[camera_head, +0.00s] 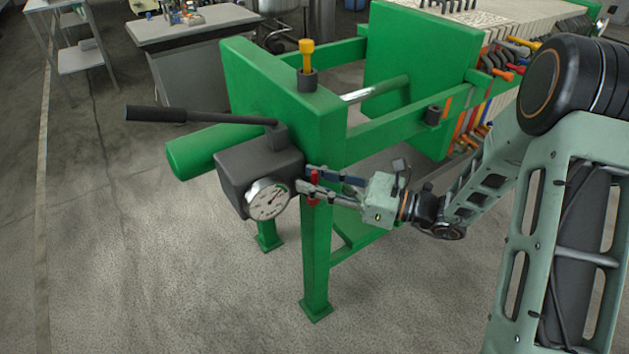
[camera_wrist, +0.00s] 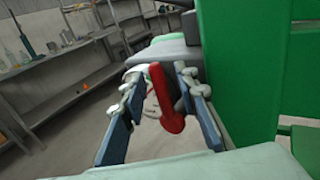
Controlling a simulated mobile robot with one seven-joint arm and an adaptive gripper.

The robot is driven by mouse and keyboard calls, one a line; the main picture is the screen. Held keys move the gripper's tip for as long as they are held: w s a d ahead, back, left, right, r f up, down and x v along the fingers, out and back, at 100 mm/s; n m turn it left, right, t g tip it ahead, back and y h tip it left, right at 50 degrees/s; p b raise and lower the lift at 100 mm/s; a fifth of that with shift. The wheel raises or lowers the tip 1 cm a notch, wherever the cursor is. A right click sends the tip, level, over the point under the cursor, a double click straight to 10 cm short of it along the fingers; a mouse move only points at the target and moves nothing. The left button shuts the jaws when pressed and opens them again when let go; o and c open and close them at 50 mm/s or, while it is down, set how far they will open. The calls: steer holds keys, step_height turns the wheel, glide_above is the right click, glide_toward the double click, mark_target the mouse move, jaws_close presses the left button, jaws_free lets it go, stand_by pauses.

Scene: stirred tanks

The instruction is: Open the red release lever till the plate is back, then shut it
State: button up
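The red release lever (camera_head: 314,188) is on the right side of the dark pump block (camera_head: 262,166), beside the round gauge (camera_head: 268,199). My gripper (camera_head: 309,181) reaches it from the right. In the wrist view, the red lever (camera_wrist: 165,98) hangs between the two blue-padded fingers of my gripper (camera_wrist: 162,88). The fingers are apart, with a visible gap on each side of the lever. The green pressing plate (camera_head: 418,65) stands away from the green end frame (camera_head: 265,85), with a shiny rod (camera_head: 360,94) showing between them.
A long black pump handle (camera_head: 200,116) sticks out left above the block. A green cylinder (camera_head: 205,150) and a frame leg (camera_head: 316,265) are close by. A yellow-topped pin (camera_head: 307,55) stands on the frame. The floor in front is clear. Grey shelves (camera_wrist: 70,80) stand behind.

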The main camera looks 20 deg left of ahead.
jaws_close()
stand_by(0.5)
steer(key=shift+w+d+f+m+t+y+p, duration=0.15)
steer(key=shift+w+d+m+t+y+p, duration=0.2)
steer(key=shift+m+y, duration=0.5)
steer(key=shift+w+d+f+m+t+y+p, duration=0.15)
steer(key=shift+w+d+m+y+p, duration=0.3)
steer(key=shift+m, duration=0.8)
steer(key=shift+a, duration=0.1)
